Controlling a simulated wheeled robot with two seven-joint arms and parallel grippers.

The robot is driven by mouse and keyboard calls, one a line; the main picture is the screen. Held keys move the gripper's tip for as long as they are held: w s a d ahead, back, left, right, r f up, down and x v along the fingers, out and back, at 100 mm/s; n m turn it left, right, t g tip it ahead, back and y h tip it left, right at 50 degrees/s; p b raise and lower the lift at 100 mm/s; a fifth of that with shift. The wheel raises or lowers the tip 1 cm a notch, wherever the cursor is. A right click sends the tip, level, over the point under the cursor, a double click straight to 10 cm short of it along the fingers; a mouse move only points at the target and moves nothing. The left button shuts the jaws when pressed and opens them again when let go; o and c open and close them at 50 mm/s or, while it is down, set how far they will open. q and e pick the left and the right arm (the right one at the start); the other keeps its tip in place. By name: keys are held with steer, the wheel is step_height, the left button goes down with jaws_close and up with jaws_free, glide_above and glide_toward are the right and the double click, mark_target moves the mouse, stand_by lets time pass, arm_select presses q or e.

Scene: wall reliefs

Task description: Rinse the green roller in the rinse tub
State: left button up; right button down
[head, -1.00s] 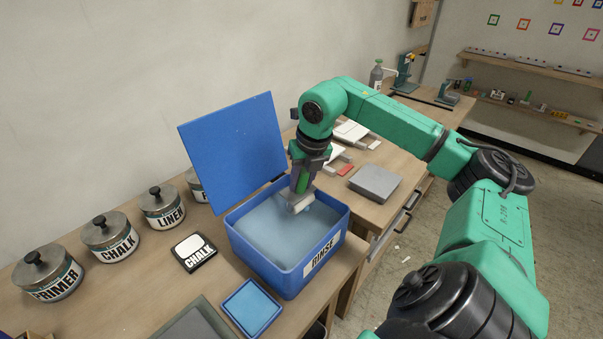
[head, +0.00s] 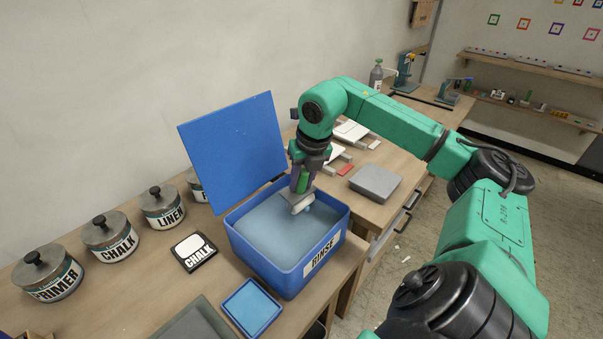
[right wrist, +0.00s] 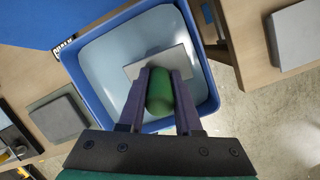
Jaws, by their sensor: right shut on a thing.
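The rinse tub (head: 315,262) is a blue box labelled RINSE with pale blue-grey liquid inside and its blue lid (head: 233,138) standing open at the back. My right gripper (head: 303,182) points down over the tub, shut on the green roller (right wrist: 159,95) by its green handle. The roller's pale head (head: 302,203) is over the liquid near the tub's right side; I cannot tell whether it touches the surface. The tub also shows in the right wrist view (right wrist: 84,82). My left gripper is not in view.
Several lidded tins, including PRIMER (head: 48,273), CHALK (head: 110,237) and LINEN (head: 163,207), stand along the wall.

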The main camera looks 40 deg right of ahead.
steer(key=p+v, duration=0.3)
steer(key=w+p+v, duration=0.1)
steer(key=p+v, duration=0.1)
steer(key=v, duration=0.1)
steer(key=w+p+v, duration=0.1)
steer(key=p+v, duration=0.2)
steer(key=shift+w+r+p, duration=0.1)
steer(key=shift+r+p, duration=0.2)
steer(key=shift+f, duration=0.15)
steer(key=shift+f, duration=0.1)
